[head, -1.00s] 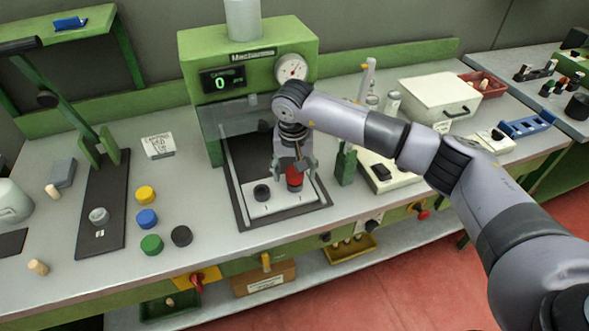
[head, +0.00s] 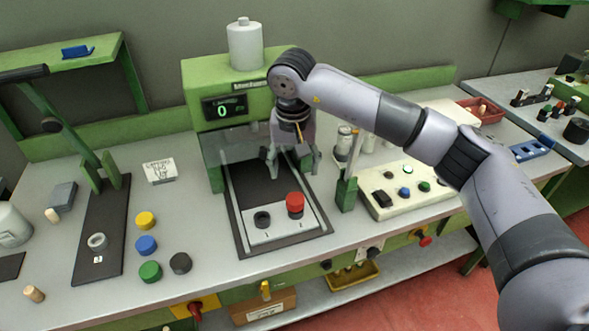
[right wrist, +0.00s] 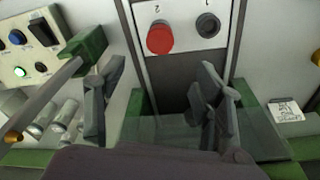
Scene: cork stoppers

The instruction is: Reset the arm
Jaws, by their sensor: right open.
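My right gripper (head: 291,165) is open and empty, raised above the dark bed of the green capping machine (head: 226,85). A red cap (head: 295,204) stands on the right-hand place of the white plate (head: 279,229), in front of and below the fingers, apart from them. The plate's left-hand place, a black ring (head: 262,219), holds no cap. In the right wrist view the open fingers (right wrist: 158,105) show with the red cap (right wrist: 160,38) and black ring (right wrist: 208,25) beyond them. My left gripper is not in view.
A control panel (head: 408,203) and a green post (head: 346,193) stand close right of the gripper. A lever stand (head: 100,220) and loose yellow (head: 145,220), blue (head: 146,245), green (head: 150,271) and black (head: 180,263) caps are at left.

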